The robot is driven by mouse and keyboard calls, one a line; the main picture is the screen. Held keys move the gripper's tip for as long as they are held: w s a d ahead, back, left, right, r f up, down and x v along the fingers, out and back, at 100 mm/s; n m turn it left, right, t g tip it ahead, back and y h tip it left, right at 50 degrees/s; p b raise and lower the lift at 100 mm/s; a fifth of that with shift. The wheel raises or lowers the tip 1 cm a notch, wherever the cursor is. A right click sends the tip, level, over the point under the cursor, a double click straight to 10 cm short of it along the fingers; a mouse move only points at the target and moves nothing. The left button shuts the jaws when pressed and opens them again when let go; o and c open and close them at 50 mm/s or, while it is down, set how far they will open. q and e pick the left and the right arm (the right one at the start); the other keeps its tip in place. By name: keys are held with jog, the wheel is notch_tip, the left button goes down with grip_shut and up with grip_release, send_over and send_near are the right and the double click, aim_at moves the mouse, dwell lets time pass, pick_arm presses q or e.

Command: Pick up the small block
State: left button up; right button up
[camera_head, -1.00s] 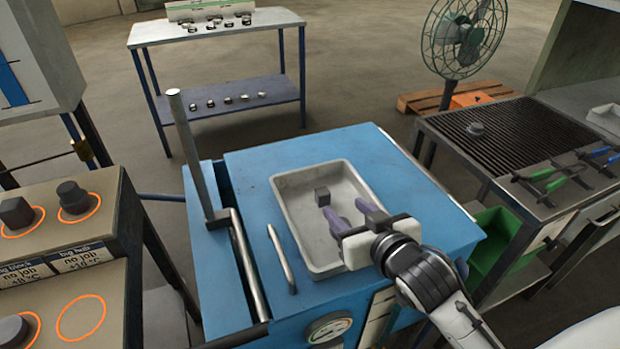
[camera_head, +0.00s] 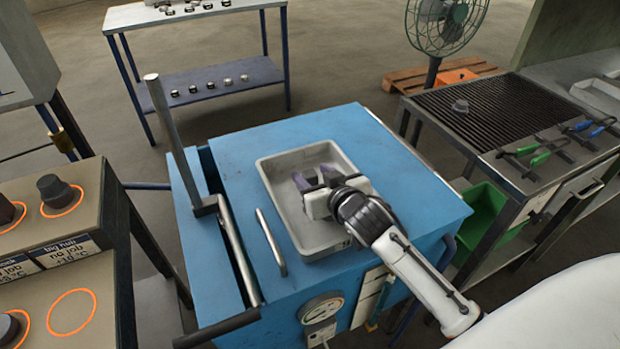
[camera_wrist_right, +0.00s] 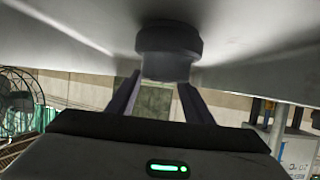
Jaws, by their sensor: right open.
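A shallow grey tray (camera_head: 271,195) sits on the blue cabinet top. My right gripper (camera_head: 316,178) reaches into the tray from the right, its two fingers apart and pointing towards the far side. In the right wrist view the two dark fingers (camera_wrist_right: 158,97) stand apart, with a greenish patch behind the gap. My left gripper is not in view.
The blue cabinet (camera_head: 400,180) has a metal handle bar (camera_head: 271,242) left of the tray and an upright post (camera_head: 172,135). A grill bench (camera_head: 500,115) with tongs stands at right. A knob panel (camera_head: 70,215) is at left.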

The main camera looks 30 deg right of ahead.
grip_shut()
jog(key=shift+r, duration=0.1)
